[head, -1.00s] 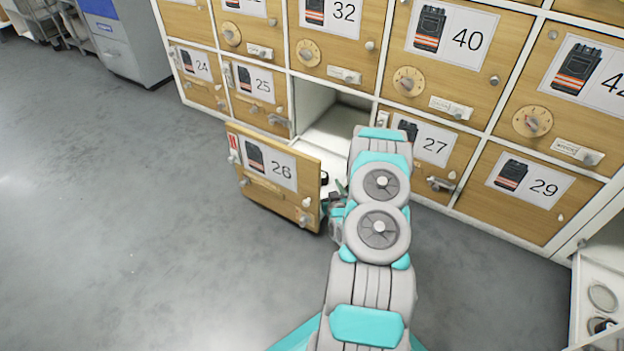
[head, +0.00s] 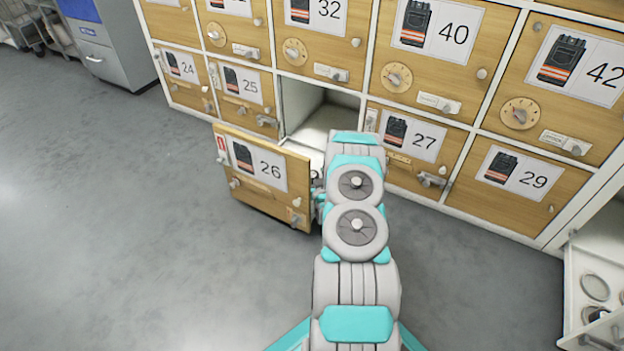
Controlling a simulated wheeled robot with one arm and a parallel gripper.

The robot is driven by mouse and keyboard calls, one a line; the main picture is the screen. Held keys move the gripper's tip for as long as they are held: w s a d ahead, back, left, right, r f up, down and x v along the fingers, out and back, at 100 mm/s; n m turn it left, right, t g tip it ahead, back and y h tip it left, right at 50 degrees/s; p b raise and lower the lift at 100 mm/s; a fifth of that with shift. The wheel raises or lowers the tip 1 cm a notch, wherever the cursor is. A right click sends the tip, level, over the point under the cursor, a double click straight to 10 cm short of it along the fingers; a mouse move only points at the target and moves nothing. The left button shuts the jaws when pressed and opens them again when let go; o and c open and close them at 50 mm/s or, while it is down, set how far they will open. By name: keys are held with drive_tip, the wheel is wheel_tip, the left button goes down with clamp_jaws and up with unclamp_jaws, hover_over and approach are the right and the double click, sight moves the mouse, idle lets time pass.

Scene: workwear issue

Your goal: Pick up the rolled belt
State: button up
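I cannot make out the rolled belt for certain. A small dark bit shows between the door and my arm, too small to identify. The open compartment (head: 322,118) of locker 26 has a pale, bare-looking floor where it shows. Its wooden door (head: 262,180) stands swung out toward me. My gripper (head: 319,203) is low beside the free edge of this door, mostly hidden behind the door and my own arm. Its fingers do not show, so I cannot see whether it holds anything.
Closed numbered lockers surround the opening, such as locker 27 (head: 410,140) and locker 25 (head: 245,92). An open drawer (head: 571,300) with round metal items juts out at lower right. A grey cabinet (head: 112,50) stands at upper left. The grey floor (head: 110,220) at left is clear.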

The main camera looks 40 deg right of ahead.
drive_tip(key=c, duration=1.3)
drive_tip(key=shift+o, duration=0.2)
drive_tip(key=shift+r, duration=0.1)
